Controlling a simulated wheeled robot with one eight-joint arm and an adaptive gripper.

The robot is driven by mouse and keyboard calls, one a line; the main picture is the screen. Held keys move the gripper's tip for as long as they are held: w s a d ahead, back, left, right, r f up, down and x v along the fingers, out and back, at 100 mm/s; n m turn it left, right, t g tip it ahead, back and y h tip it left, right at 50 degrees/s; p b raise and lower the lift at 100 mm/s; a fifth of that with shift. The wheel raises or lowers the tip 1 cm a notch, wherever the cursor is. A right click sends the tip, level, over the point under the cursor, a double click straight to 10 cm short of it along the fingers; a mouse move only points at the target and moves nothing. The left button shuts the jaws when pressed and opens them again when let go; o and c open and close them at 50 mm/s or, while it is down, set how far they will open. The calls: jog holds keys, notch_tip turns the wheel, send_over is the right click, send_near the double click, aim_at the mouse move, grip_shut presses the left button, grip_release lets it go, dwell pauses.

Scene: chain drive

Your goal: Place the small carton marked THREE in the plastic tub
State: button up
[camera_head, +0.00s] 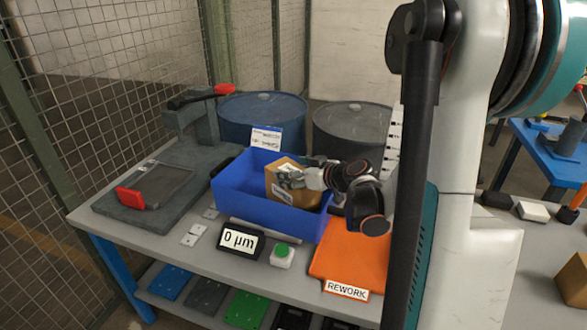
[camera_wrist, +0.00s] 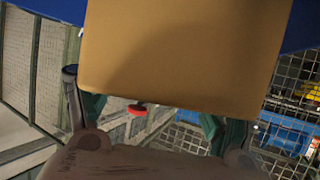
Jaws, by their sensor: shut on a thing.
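A small tan carton (camera_head: 309,197) with a white label is at the right part of the blue plastic tub (camera_head: 235,195), its lower edge behind the tub's front wall. I cannot tell whether it touches the tub's floor, and its marking is not readable. My gripper (camera_head: 292,179) is shut on the carton, reaching in from the right. In the wrist view the carton (camera_wrist: 185,55) fills the upper middle, close to the fingers, with blue tub wall (camera_wrist: 303,28) at the upper right.
A display reading "0 µm" (camera_head: 240,241), a green button (camera_head: 282,254) and an orange REWORK mat (camera_head: 345,255) lie in front of the tub. A dark plate with a red-handled fixture (camera_head: 150,205) is at left. Drums (camera_head: 262,112) stand behind. Another carton (camera_head: 573,282) is at far right.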

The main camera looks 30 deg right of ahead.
aim_at(310, 201)
jog(key=shift+f+b, duration=0.75)
jog(key=shift+f, duration=1.25)
jog(key=o, duration=2.1)
jog(key=shift+s+r, duration=0.1)
jog(key=shift+r, duration=0.1)
jog(key=p+v, duration=0.3)
jog(key=v, duration=0.9)
jog(key=shift+f, duration=0.1)
